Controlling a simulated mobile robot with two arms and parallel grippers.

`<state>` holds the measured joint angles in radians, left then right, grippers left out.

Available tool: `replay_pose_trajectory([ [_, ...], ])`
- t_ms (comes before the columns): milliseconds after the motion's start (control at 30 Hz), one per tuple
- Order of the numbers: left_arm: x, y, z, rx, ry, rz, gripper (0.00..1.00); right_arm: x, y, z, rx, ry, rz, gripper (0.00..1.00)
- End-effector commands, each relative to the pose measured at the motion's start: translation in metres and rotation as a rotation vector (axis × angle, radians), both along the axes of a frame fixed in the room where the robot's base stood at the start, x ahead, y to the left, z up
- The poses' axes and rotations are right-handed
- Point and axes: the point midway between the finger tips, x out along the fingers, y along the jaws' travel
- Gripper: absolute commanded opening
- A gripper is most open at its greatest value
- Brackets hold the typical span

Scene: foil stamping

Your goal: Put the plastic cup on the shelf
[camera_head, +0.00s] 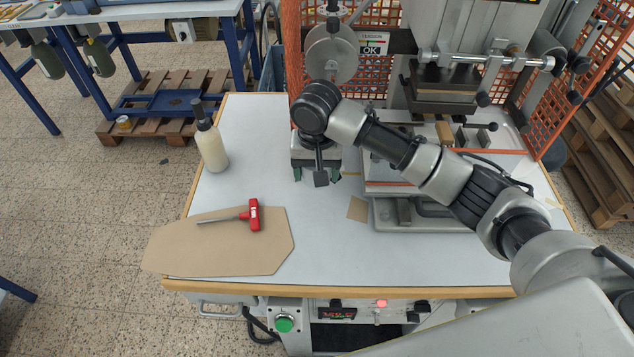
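My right arm reaches in from the lower right across the workbench. Its gripper (316,175) points down over the back middle of the bench, left of the stamping press. Its two greenish fingertips are well apart, so it looks open. A dark square part of the arm hangs in front and hides what is between the fingers. I cannot make out a plastic cup. A small yellowish round item (123,121) lies on the wooden pallet at the left, too small to identify. No shelf is clearly recognisable. My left gripper is not in view.
The workbench (335,250) holds a cream-filled bottle (211,146), a brown board (190,254) and a red-handled tool (250,214) on the board. The press (445,92) stands at the back right before orange mesh. The front middle of the bench is clear.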

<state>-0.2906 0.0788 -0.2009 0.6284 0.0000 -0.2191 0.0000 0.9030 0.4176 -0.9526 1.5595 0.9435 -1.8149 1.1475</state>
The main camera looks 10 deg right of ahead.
Motion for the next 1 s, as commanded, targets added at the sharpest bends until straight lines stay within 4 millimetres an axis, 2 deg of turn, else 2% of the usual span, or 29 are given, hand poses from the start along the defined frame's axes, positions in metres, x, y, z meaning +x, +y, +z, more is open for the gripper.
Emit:
replay_pose_trajectory([
  [167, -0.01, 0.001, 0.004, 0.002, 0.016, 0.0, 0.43, -0.001, 0.0, -0.014, 0.0, 0.003, -0.001, 0.44],
  [400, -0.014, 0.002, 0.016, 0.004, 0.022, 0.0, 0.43, -0.002, 0.0, -0.051, -0.002, 0.004, -0.001, 0.44],
  [500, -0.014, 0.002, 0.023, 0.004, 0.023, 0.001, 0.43, 0.001, -0.001, -0.057, -0.002, 0.003, -0.001, 0.44],
  [900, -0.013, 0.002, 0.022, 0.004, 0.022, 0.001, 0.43, 0.002, -0.001, -0.064, 0.0, 0.002, 0.0, 0.44],
  [933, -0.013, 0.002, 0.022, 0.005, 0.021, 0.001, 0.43, 0.002, -0.001, -0.064, 0.0, 0.001, 0.0, 0.71],
  [1000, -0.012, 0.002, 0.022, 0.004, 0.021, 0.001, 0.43, 0.002, -0.001, -0.064, -0.001, 0.001, 0.0, 0.82],
])
